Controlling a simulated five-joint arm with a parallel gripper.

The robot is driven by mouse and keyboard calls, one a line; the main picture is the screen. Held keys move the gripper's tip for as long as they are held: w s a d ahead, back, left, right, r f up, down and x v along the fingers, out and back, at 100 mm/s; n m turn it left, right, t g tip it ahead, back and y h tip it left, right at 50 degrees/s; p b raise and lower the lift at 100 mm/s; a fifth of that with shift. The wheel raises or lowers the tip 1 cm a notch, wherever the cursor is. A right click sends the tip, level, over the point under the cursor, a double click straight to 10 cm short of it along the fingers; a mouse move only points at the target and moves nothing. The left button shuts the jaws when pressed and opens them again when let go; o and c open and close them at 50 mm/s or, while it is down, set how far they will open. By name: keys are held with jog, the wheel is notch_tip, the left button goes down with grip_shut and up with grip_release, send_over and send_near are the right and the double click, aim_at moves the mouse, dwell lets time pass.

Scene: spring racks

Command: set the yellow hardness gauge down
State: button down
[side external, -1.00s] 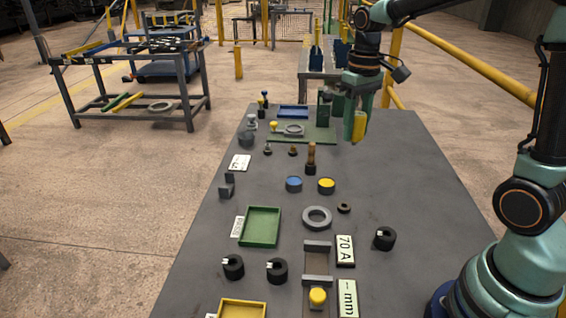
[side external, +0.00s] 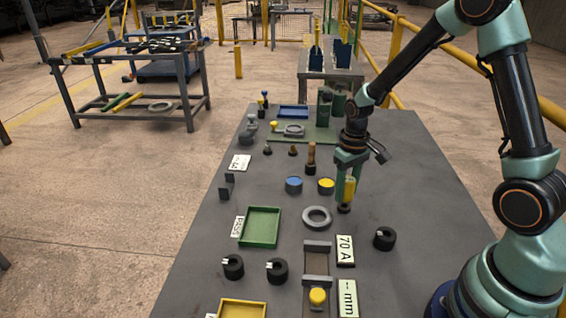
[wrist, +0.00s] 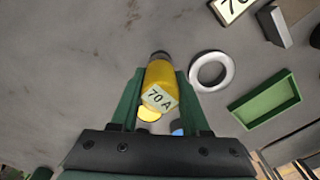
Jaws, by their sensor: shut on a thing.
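The yellow hardness gauge (side external: 349,190) is held upright between the green fingers of my gripper (side external: 345,197). In the wrist view the gauge (wrist: 158,78) carries a "70 A" label and has a dark tip, with one finger of my gripper (wrist: 160,86) on each side. In the side view its lower end is in line with the small dark ring (side external: 344,209) on the table. I cannot tell whether it touches the ring or hangs just above it.
A pale grey ring (side external: 317,217) lies just left of the gauge. Yellow-topped (side external: 326,185) and blue-topped (side external: 294,185) round pots stand behind it. A "70 A" plate (side external: 345,250) lies in front and a black round part (side external: 384,239) at front right. The table's right side is clear.

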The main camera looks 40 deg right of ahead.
jog(key=shift+f, duration=1.15)
jog(key=shift+f, duration=0.15)
jog(key=shift+c, duration=1.9)
grip_release()
